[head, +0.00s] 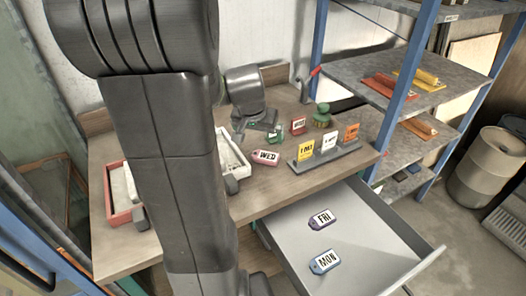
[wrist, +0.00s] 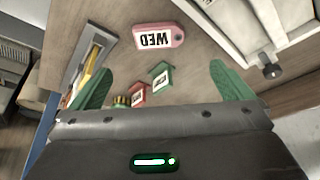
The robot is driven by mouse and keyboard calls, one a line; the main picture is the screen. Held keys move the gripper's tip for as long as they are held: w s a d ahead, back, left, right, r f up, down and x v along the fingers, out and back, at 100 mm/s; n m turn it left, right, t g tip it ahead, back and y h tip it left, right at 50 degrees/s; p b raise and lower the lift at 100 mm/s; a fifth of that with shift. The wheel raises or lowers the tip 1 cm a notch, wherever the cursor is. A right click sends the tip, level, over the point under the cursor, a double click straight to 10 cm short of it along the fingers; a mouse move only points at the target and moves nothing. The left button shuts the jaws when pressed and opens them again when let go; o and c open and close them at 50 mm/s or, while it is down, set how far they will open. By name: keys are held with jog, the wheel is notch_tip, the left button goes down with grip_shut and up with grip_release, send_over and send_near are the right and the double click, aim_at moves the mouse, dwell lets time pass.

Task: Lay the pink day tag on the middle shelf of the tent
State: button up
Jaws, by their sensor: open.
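The pink day tag (head: 266,157), marked WED, lies flat on the wooden bench, right of a white tray. It also shows in the wrist view (wrist: 158,39), upside down and beyond the fingertips. My gripper (wrist: 160,72) is open and empty, with its two green fingers apart. In the head view my gripper (head: 260,125) hangs over the back of the bench, behind the pink tag and apart from it. No tent is clearly recognisable; a shelf rack with blue posts (head: 402,90) stands at the right, with red, yellow and orange pieces on its shelves.
A green tag (wrist: 162,75) and a red tag (head: 298,125) are near the pink tag. A grey holder (head: 325,157) carries yellow, white and orange tags. An open drawer (head: 370,250) holds FRI and MON tags. A white tray (head: 233,152) is close by.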

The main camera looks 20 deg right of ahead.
jog(key=shift+b, duration=1.7)
send_over(265, 156)
jog(key=s+a, duration=0.2)
notch_tip(265, 156, down, 7)
jog(key=shift+s+a+f, duration=0.1)
jog(key=shift+s+a, duration=0.05)
jog(key=shift+d+x, duration=0.15)
jog(key=shift+x, duration=1.2)
jog(key=shift+d+x, duration=0.15)
jog(key=shift+x, duration=1.15)
jog(key=c, duration=1)
